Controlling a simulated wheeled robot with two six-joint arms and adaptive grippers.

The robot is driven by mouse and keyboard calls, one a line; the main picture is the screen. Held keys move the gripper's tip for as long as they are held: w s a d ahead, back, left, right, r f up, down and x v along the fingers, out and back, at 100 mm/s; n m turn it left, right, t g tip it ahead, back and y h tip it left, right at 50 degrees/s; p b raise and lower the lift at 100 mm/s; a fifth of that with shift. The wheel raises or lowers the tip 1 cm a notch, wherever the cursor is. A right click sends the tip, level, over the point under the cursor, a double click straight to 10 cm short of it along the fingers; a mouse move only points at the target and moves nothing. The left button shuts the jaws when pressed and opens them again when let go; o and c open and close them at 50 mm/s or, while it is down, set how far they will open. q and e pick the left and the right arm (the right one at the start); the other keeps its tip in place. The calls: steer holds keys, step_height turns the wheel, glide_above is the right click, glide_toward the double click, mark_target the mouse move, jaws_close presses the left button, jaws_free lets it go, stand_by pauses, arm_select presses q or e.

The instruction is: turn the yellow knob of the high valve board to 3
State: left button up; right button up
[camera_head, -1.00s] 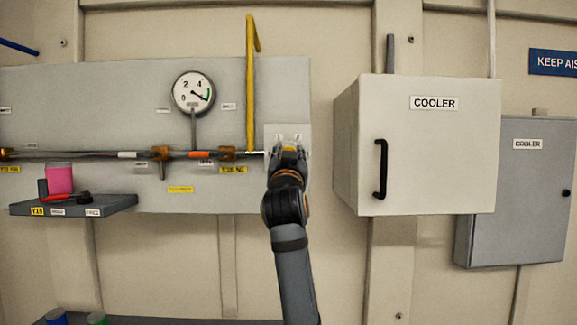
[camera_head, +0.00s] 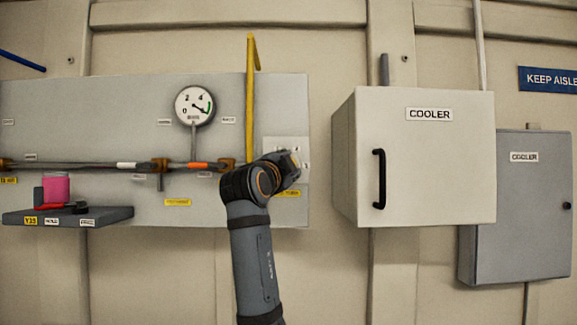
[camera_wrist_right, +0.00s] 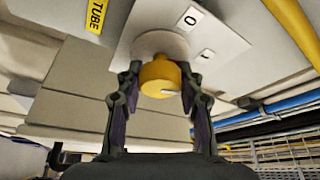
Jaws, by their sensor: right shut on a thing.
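The yellow knob (camera_wrist_right: 160,76) sits on a white dial plate in the right wrist view, with its white mark pointing to the right. My right gripper (camera_wrist_right: 160,92) has its two fingers on either side of the knob and is shut on it. The dial plate (camera_wrist_right: 232,45) shows the labels 0 and 1; other numbers are hidden or out of view. In the head view the dial plate (camera_head: 289,146) is at the right end of the grey valve board (camera_head: 120,105), and my right wrist covers most of the knob. My left gripper is not in view.
A yellow pipe (camera_head: 250,100) runs down just left of the dial plate. A white cooler box (camera_head: 425,170) with a black handle stands out from the wall to the right. A grey shelf (camera_head: 110,216) with a pink item is at the lower left.

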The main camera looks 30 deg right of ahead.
steer(key=m+g+p, duration=0.1)
steer(key=m, duration=0.2)
steer(key=shift+r+m+y, duration=0.1)
steer(key=shift+m+y, duration=0.2)
steer(key=shift+m, duration=0.1)
steer(key=m+g+y+p, duration=0.1)
steer(key=m, duration=0.2)
steer(key=m+y+p, duration=0.1)
steer(key=m+p, duration=0.1)
steer(key=m, duration=0.1)
steer(key=shift+m+g+y, duration=0.3)
steer(key=shift+g, duration=0.1)
steer(key=m, duration=0.1)
steer(key=m+y, duration=0.1)
steer(key=shift+f+m+y+p, duration=0.25)
steer(key=shift+m+y+p, duration=0.05)
steer(key=shift+p, duration=0.05)
steer(key=shift+m+y, duration=0.5)
steer(key=shift+m, duration=0.4)
steer(key=shift+a+f+m+t+y, duration=0.15)
steer(key=shift+m+t+y, duration=0.25)
steer(key=shift+m+y, duration=0.6)
steer(key=shift+m, duration=0.3)
